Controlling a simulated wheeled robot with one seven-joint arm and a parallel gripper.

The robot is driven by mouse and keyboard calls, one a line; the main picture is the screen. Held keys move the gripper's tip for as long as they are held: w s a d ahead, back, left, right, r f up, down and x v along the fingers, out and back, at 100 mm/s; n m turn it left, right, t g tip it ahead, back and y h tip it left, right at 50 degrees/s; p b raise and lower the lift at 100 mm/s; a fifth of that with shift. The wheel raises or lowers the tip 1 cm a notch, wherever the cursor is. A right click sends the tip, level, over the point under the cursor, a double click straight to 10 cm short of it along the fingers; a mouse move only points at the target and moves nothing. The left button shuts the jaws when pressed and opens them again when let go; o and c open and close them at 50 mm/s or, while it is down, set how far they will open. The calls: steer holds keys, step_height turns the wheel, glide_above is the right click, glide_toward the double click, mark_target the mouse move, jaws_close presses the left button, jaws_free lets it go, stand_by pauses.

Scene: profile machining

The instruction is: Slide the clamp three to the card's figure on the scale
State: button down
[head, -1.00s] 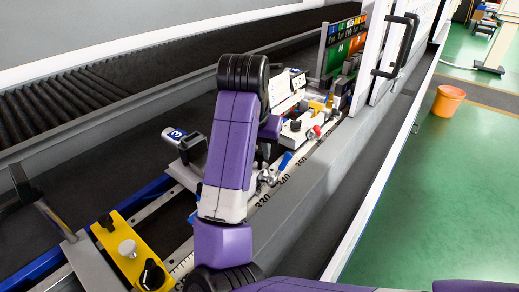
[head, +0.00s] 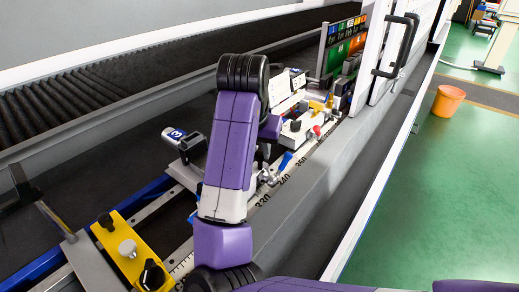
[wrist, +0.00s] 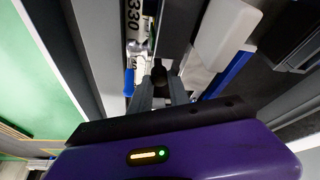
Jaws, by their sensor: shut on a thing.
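Clamp three carries a blue plate marked 3 (head: 175,134) and shows just left of my purple arm in the head view; my arm hides much of its body. My gripper (wrist: 161,88) is seen in the wrist view, shut on a dark knob (wrist: 160,71) that seems to belong to this clamp. The scale (head: 272,189) runs along the rail's near edge, with 330, 340 and 350 readable. Its 330 also shows in the wrist view (wrist: 135,20). I cannot read a figure on any card.
A yellow clamp block with knobs (head: 129,248) sits at the near left on the rail. A white clamp (head: 295,131) with a red-tipped lever stands farther along, close beyond my arm. A blue lever (head: 285,160) is near the scale.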

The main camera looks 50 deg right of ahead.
steer(key=shift+r+p, duration=0.1)
steer(key=shift+p, duration=0.45)
steer(key=c, duration=1.2)
jaws_free()
steer(key=shift+d, duration=0.1)
steer(key=shift+c, duration=0.2)
steer(key=v, duration=0.7)
steer(key=shift+r+p, duration=0.25)
steer(key=shift+p, duration=0.2)
